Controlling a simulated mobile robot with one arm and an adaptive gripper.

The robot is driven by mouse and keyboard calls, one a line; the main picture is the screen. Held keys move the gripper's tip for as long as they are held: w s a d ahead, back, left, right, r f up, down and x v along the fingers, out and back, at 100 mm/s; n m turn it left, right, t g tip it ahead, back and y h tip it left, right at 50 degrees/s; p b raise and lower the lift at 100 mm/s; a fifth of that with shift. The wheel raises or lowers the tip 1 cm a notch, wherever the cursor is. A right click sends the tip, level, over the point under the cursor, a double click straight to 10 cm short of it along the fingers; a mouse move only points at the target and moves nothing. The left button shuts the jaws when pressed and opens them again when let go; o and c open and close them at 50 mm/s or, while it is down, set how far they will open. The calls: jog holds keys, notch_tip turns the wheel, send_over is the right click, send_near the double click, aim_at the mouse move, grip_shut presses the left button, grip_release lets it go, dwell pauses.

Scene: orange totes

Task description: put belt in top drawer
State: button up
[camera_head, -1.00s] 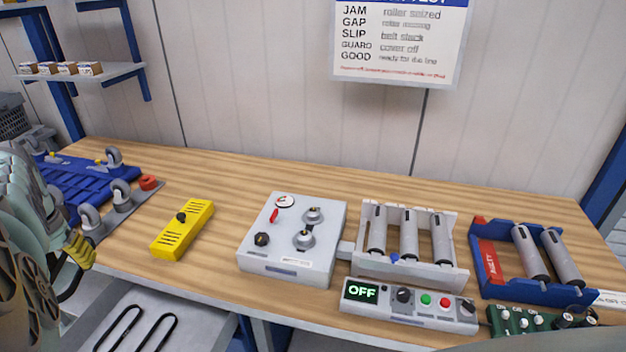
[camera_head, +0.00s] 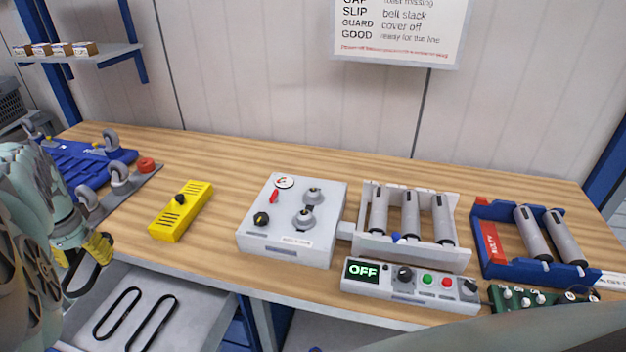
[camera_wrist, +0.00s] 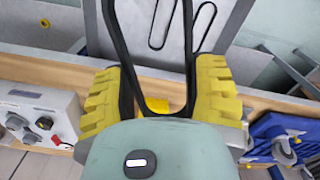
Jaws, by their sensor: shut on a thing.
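My gripper (camera_head: 98,248) with yellow fingers is at the left of the head view, beside the bench's front edge. It is shut on a black belt (camera_head: 101,275), a loop hanging below the fingers. In the wrist view the held belt (camera_wrist: 127,75) runs as a long loop between the yellow fingers (camera_wrist: 160,95). An open grey drawer (camera_head: 205,310) shows under the bench at lower left. Two thin black belt loops (camera_head: 150,338) lie flat in it. The drawer (camera_wrist: 233,20) also shows at the top of the wrist view. The held belt appears above and near the drawer.
The wooden bench (camera_head: 230,160) carries a yellow box (camera_head: 180,212), a grey panel with knobs (camera_head: 290,245), a roller unit (camera_head: 410,258) and a blue roller tray (camera_head: 575,270). A blue rack with casters (camera_head: 90,165) sits at back left. The bench edge lies close to my gripper.

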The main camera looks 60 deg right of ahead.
jog(key=shift+s+d+f+m+b, duration=0.2)
jog(key=shift+f+b, duration=0.15)
jog(key=shift+f, duration=0.4)
jog(key=shift+s+d+f+m+b, duration=0.15)
jog(key=shift+f+b, duration=0.15)
jog(key=shift+f, duration=0.4)
jog(key=m+b, duration=0.4)
jog(key=b, duration=0.8)
send_near(187, 346)
jog(key=shift+d+f+b, duration=0.1)
jog(key=shift+f+b, duration=1.9)
jog(key=shift+b, duration=0.5)
jog(key=shift+f, duration=0.1)
jog(key=shift+f+b, duration=1.4)
jog(key=shift+f, duration=0.05)
jog(key=shift+f+b, duration=0.3)
jog(key=shift+b, duration=0.05)
jog(key=o, duration=1.1)
